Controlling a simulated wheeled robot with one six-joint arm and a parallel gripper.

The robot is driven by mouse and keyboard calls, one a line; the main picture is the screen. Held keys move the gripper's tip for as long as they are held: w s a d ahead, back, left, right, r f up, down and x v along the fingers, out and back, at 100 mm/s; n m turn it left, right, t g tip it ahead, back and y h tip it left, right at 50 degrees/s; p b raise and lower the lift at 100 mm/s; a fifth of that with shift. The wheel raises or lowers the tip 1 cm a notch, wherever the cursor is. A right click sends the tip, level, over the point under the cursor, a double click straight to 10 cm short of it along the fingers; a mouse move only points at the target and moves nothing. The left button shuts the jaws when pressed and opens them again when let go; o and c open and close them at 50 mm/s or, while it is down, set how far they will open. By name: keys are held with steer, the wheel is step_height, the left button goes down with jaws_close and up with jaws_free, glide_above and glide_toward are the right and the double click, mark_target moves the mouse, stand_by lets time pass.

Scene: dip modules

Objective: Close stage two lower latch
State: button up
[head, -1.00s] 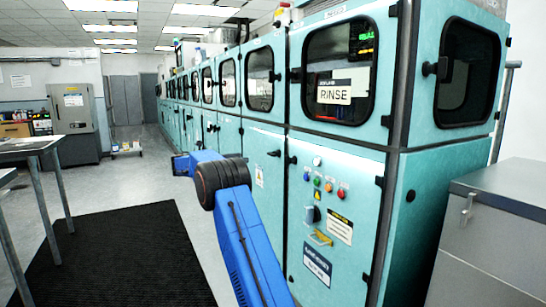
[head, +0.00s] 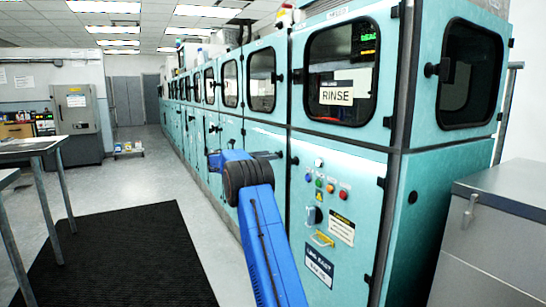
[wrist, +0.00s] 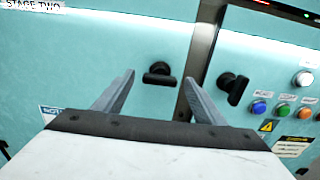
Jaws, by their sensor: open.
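The stage two lower latch, a black handle (wrist: 158,75), is on a teal door in the wrist view, with its bar lying about level. The "STAGE TWO" label (wrist: 32,5) is at that view's top left. My gripper (wrist: 159,84) is open and empty, its two grey fingers spread to either side of the latch in the picture. I cannot tell the remaining gap to the latch, and I see no contact. In the head view my blue arm (head: 262,235) reaches to the cabinet front, and its end partly hides the latch area.
A second black latch (wrist: 233,88) stands steeply tilted on the panel just right of the right finger. Coloured buttons (wrist: 283,110) are further right. The RINSE cabinet (head: 336,92) and a grey metal cabinet (head: 500,235) are at right. A black mat (head: 120,255) covers clear floor at left.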

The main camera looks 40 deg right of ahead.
steer(key=shift+x, duration=1.7)
steer(key=c, duration=1.1)
steer(key=shift+o, duration=0.2)
